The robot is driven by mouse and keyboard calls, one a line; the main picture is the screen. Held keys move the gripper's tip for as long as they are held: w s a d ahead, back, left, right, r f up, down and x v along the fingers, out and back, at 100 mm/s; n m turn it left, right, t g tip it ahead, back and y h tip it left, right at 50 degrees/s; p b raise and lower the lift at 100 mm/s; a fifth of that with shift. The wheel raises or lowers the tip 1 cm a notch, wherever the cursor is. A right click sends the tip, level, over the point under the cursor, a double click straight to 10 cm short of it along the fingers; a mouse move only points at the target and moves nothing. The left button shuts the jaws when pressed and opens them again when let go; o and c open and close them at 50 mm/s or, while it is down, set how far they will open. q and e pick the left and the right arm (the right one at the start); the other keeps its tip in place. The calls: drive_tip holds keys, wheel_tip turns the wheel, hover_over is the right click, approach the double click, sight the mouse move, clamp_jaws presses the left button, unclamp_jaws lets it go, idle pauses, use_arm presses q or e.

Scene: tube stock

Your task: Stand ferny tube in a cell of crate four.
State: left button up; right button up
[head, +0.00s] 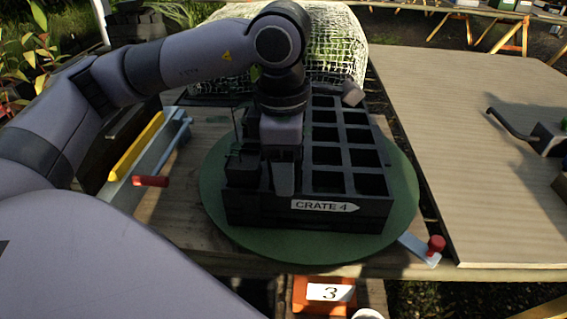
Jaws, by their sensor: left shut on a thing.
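Crate four (335,217) is a dark crate with rows of square cells and a white "CRATE 4" label on its front. It stands on a round green board. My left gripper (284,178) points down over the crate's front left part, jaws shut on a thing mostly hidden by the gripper. A dark square tube (243,172) with a thin stem shows just left of the jaws, above the crate's front left corner. I cannot tell whether it is in the jaws or stands in a cell, nor whether it is the ferny tube. My right gripper is out of view.
The round green board (395,215) has a red-knobbed lever (436,245) at its right front. A yellow-edged rail (137,147) lies at left. A mesh-covered mound (335,45) is behind the crate. An orange "3" sign (300,295) is in front. The right tabletop (455,130) is mostly clear.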

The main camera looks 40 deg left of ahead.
use_arm(q)
drive_tip(key=f, duration=0.3)
drive_tip(key=shift+s+d+f+g, duration=0.1)
drive_tip(key=shift+s+d+g, duration=0.1)
drive_tip(key=shift+s+g, duration=0.1)
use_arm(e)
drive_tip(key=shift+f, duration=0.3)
use_arm(q)
drive_tip(key=o, duration=1.2)
wheel_tip(320, 180, up, 9)
drive_tip(key=shift+p, duration=0.75)
drive_tip(key=shift+a+r, duration=0.1)
drive_tip(key=shift+r, duration=0.5)
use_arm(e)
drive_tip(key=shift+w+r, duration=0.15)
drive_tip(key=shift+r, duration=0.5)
